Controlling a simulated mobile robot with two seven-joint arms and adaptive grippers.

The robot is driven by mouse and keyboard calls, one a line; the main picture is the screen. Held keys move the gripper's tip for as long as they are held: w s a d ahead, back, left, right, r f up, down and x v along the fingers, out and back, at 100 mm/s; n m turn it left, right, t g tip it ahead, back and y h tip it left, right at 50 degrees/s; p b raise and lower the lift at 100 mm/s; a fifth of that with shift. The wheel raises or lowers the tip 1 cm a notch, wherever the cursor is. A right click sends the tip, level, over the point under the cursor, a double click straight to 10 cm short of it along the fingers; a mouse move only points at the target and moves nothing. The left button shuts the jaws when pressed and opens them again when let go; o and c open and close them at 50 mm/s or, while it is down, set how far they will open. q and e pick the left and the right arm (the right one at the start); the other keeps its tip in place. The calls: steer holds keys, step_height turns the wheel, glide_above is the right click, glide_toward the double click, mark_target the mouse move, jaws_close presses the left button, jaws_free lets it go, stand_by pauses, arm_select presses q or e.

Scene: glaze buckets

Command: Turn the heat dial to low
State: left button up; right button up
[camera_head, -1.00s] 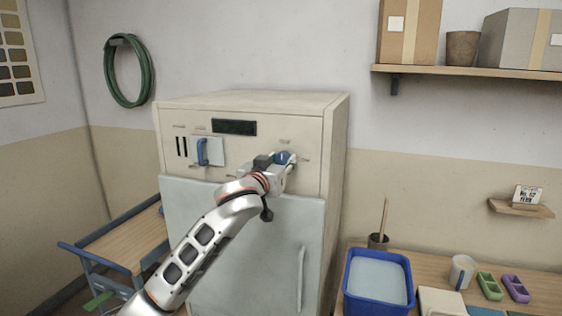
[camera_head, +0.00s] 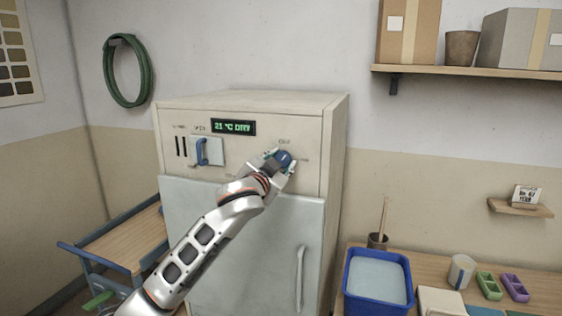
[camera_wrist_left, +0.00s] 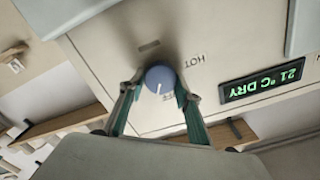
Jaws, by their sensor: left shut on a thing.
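The heat dial (camera_head: 284,157) is a round blue knob on the upper right of the cream cabinet front. In the left wrist view the dial (camera_wrist_left: 160,78) has a white pointer line, aimed down and slightly left in that picture. A label HOT (camera_wrist_left: 194,60) is right of it, upside down. A label (camera_wrist_left: 169,93) near the pointer is partly hidden and unreadable. My left gripper (camera_head: 279,162) is shut on the dial, its fingers on either side, as the left wrist view also shows (camera_wrist_left: 158,90). My right gripper is out of view.
The cabinet display (camera_head: 234,128) reads 21 °C DRY in green. A blue handle (camera_head: 202,152) is left of the dial, and the grey door (camera_head: 240,250) is below. A cart (camera_head: 120,241) stands at left. A table with a blue tub (camera_head: 350,275) stands at right.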

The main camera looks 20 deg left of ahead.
arm_select(q)
steer(key=m, duration=0.5)
steer(key=shift+f+m, duration=0.1)
steer(key=shift+m, duration=0.2)
steer(key=m, duration=0.5)
steer(key=shift+f, duration=0.1)
steer(key=shift+d+m, duration=0.1)
steer(key=shift+m, duration=0.2)
steer(key=o, duration=1.1)
steer(key=s, duration=1.2)
steer(key=shift+a, duration=0.25)
